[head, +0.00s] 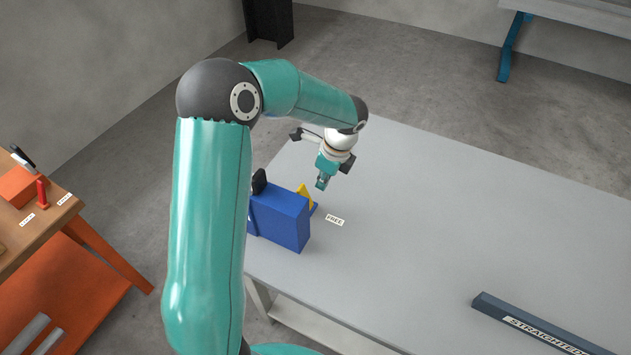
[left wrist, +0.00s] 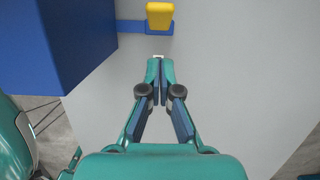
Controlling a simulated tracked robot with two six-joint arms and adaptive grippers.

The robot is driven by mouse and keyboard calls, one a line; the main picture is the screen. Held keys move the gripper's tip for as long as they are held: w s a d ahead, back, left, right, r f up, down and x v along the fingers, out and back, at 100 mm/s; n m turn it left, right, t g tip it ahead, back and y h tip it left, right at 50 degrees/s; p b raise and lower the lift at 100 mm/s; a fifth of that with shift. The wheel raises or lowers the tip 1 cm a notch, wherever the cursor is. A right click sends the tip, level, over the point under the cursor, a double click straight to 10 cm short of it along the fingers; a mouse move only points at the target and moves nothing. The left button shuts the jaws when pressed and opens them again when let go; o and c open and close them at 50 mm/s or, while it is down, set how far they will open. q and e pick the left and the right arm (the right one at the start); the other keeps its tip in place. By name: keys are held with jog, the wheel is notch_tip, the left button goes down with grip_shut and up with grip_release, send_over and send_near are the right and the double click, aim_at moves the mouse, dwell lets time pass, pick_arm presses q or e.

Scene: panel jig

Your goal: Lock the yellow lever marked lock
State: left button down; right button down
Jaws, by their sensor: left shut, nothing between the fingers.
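The yellow lever (head: 303,193) stands on the right side of a blue block (head: 285,217) on the grey table. A white label reading FREE (head: 335,220) lies on the table to the right of the lever; I see no label marked lock by it. My left gripper (head: 321,184) is just behind and to the right of the lever, pointing down. In the left wrist view the gripper (left wrist: 160,64) is shut and empty. There the yellow lever (left wrist: 160,16) sits on a blue bracket (left wrist: 131,27) beyond the fingertips, with a gap between. My right gripper is out of view.
A dark bar marked STRAIGHTEDGE (head: 535,325) lies at the table's front right. The middle of the grey table (head: 440,215) is clear. An orange and wooden bench (head: 50,235) at the left carries a red lever (head: 42,194) with two small labels.

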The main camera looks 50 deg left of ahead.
pick_arm(q)
notch_tip(320, 180, up, 9)
jog(key=a, duration=0.1)
jog(key=shift+s+f+b, duration=0.2)
jog(key=shift+s+b, duration=0.1)
jog(key=shift+b, duration=0.05)
dwell(0.3)
